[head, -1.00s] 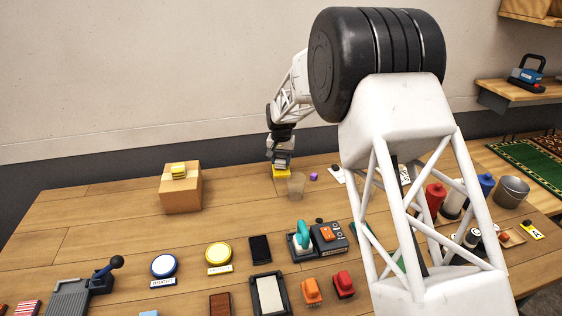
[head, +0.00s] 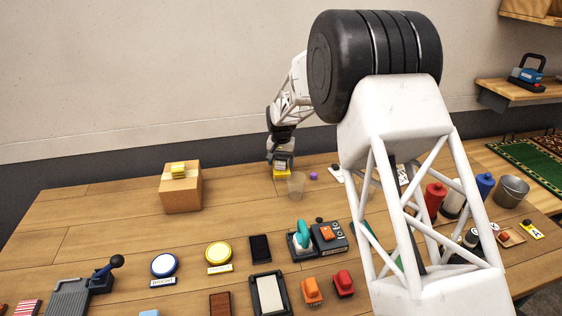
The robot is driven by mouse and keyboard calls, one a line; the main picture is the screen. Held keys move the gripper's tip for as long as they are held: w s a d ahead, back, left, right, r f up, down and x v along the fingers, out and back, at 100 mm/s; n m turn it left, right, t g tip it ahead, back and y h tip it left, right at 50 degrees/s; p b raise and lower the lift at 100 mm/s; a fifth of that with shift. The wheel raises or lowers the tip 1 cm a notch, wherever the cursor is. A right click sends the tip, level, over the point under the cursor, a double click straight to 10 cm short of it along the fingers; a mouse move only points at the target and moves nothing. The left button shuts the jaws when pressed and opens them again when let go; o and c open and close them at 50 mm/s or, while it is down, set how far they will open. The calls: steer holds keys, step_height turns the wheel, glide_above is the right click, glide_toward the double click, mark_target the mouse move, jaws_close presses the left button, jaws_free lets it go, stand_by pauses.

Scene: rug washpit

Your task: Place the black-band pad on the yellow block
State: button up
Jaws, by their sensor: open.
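My gripper (head: 282,163) is at the back of the table, pointing down, small and far off in the head view. It is open, directly over or around a yellow block (head: 282,174). The gripper hides most of the block's top, and I cannot tell whether they touch. Greyish shapes just above the block blend with the fingers, so I cannot tell whether a pad lies there. No black-band pad can be clearly identified. A small yellow item with darker stripes (head: 178,170) sits on a cardboard box to the left; its markings are too small to read.
The cardboard box (head: 181,193) stands left of my gripper. A translucent cup (head: 296,186) is close in front of the yellow block, with a small purple item (head: 313,176) to its right. Round pads (head: 163,265), brushes and trays fill the front. Bare wood lies between.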

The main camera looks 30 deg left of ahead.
mark_target(281, 160)
steer(key=shift+r, duration=0.2)
step_height(281, 160, up, 12)
stand_by(0.6)
stand_by(0.8)
